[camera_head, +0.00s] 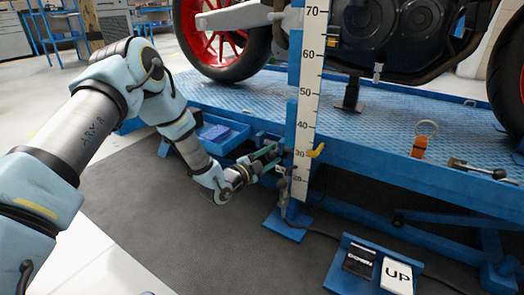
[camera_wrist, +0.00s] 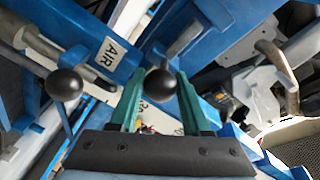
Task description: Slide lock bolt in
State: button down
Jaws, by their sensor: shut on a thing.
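My gripper (camera_head: 268,160) is at the blue post beside the motorcycle lift, low on the white number scale (camera_head: 305,100). In the wrist view its two green fingers (camera_wrist: 160,80) are shut on a black ball knob (camera_wrist: 160,88), which sits between the fingertips. A grey rod runs from the knob up and right to a blue bracket, and I take this to be the lock bolt. How far the bolt sits in its hole is hidden. In the head view the knob is too small to make out.
A second black ball knob (camera_wrist: 65,84) is left of the fingers, near a plate marked AIR (camera_wrist: 110,52). A yellow pointer (camera_head: 316,150) is on the scale. A blue lift deck (camera_head: 245,100) carries the motorcycle. A pedal box marked UP (camera_head: 398,275) stands on the floor.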

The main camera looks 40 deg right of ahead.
jog(key=shift+s, duration=0.3)
jog(key=shift+c, duration=1.9)
grip_release()
jog(key=shift+d, duration=0.1)
jog(key=shift+w, duration=0.1)
jog(key=shift+a, duration=0.45)
jog(key=a+p, duration=0.4)
jog(key=a, duration=0.6)
jog(key=shift+s, duration=0.4)
